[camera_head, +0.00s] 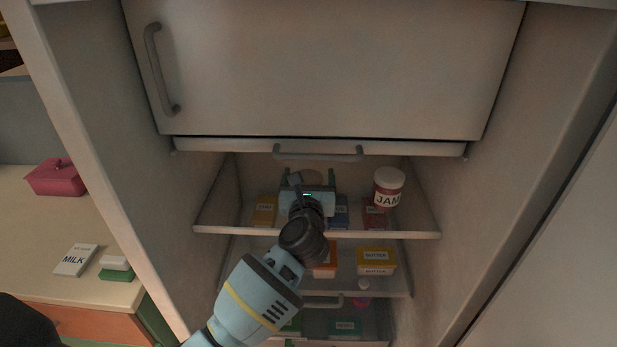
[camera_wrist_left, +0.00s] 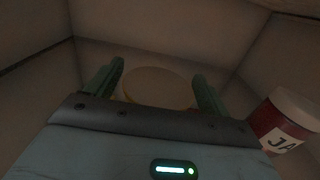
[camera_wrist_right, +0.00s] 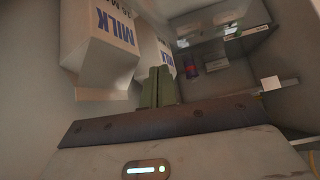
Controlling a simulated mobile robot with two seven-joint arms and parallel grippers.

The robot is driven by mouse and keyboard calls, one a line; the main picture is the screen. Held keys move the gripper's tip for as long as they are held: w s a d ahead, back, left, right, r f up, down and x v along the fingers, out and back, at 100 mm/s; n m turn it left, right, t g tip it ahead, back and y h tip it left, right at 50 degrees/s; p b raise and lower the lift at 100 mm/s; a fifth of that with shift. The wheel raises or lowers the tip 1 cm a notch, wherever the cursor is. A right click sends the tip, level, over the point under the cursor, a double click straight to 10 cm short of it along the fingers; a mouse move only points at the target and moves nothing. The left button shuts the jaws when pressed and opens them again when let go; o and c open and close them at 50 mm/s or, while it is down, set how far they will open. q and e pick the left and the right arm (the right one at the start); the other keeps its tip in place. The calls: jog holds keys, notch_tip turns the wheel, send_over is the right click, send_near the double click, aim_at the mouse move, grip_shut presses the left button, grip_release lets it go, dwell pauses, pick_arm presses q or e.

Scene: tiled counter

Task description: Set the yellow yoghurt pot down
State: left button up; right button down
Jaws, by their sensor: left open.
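A round, pale yellow-tan lid, which looks like the top of the yellow yoghurt pot (camera_wrist_left: 158,86), lies between the fingers of my left gripper (camera_wrist_left: 158,82). In the head view the pot (camera_head: 313,177) shows only as a dim round shape behind the gripper (camera_head: 308,180). The left gripper is open, with a finger on each side of the pot and small gaps visible beside it. The pot's base is hidden, so its contact with the upper shelf (camera_head: 215,231) cannot be seen. My right gripper (camera_wrist_right: 157,87) has its fingers together, with nothing visible between them.
A jam jar (camera_head: 388,188) stands close to the right of the left gripper. Several labelled packs, including a yellow one (camera_head: 264,211), sit on the same shelf. Butter (camera_head: 376,257) is one shelf below. Milk cartons (camera_wrist_right: 103,45) stand close to the right gripper.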

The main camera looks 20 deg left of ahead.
pick_arm(q)
jog(key=shift+w, duration=0.1)
jog(key=v, duration=1.2)
jog(key=shift+r, duration=0.15)
